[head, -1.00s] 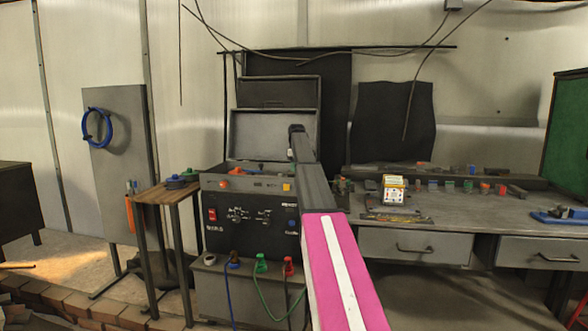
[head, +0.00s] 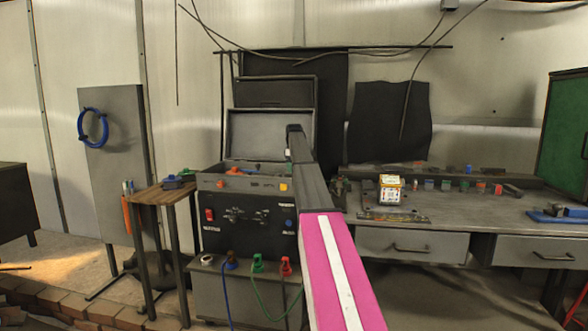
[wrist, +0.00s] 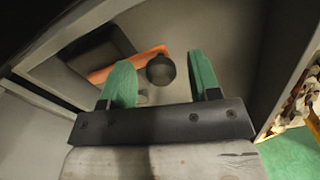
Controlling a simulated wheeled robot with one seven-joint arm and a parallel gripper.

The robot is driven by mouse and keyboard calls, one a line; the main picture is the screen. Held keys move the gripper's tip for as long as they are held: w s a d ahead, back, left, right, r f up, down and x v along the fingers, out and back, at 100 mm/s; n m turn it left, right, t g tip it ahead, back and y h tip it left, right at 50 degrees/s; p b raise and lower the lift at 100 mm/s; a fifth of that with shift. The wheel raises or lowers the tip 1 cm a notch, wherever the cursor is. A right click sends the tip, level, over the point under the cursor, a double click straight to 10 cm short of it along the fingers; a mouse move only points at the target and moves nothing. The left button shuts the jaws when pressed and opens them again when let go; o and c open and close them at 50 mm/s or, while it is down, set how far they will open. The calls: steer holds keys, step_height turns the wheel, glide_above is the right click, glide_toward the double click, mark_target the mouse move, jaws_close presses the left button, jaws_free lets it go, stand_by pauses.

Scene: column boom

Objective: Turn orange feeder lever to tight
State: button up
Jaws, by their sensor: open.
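The orange lever (wrist: 128,64) shows in the wrist view as an orange bar with a dark round knob (wrist: 161,68) near its right end. It lies inside a grey, box-like recess. My gripper (wrist: 160,66) has two green fingers, which are open and apart. In the picture the knob sits between the fingers, nearer the left one; I cannot tell how far beyond the fingertips it is. The left finger covers part of the bar. In the head view a small orange part (head: 234,171) shows on top of the dark feeder machine (head: 248,222). My gripper is hidden there behind my arm.
The grey recess walls (wrist: 220,22) stand close around the fingers. An open grey lid (head: 268,132) rises behind the machine. A small wooden table (head: 163,192) stands at its left. A workbench (head: 465,205) with several small coloured items is at the right.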

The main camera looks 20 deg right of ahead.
step_height(320, 180, up, 11)
stand_by(0.5)
steer(key=shift+s+f, duration=0.1)
steer(key=shift+f, duration=0.05)
